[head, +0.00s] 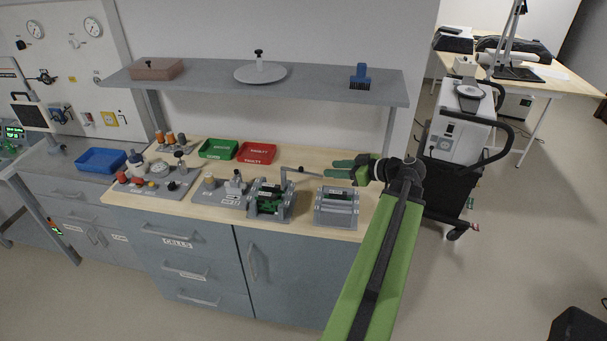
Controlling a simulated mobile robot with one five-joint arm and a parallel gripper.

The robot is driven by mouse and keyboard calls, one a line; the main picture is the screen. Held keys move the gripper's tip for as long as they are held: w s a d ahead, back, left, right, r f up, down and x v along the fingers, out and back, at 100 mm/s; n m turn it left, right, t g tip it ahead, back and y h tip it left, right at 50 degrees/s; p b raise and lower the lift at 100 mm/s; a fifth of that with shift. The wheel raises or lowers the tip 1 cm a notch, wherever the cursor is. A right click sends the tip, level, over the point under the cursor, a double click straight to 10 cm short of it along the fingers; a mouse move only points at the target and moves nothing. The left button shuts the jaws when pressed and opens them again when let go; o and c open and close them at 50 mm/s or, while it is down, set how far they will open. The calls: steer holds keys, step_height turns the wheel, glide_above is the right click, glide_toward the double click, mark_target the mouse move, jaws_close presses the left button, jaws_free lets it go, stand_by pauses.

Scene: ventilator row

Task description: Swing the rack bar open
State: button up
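A grey rack (269,203) with green parts inside stands on the wooden bench top. A thin grey bar (306,173) rises at its right side and reaches right, toward my gripper. A second grey rack (337,207) with crosswise bars stands to its right. A gap shows between the fingers. The thin bar's right end comes close to the lower finger; I cannot tell whether they touch.
Red (256,153) and green (218,149) trays lie at the back of the bench. A grey shelf (330,87) overhangs it. Panels with knobs (152,184) fill the left. A wheeled machine (462,135) stands to the right. Floor at right front is mostly clear.

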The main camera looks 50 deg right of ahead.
mark_target(302, 168)
steer(key=b+x, duration=0.4)
steer(key=x, duration=0.8)
steer(key=shift+w+a+f, duration=0.1)
steer(key=shift+w, duration=0.1)
steer(key=shift+c, duration=0.2)
jaws_close()
stand_by(0.6)
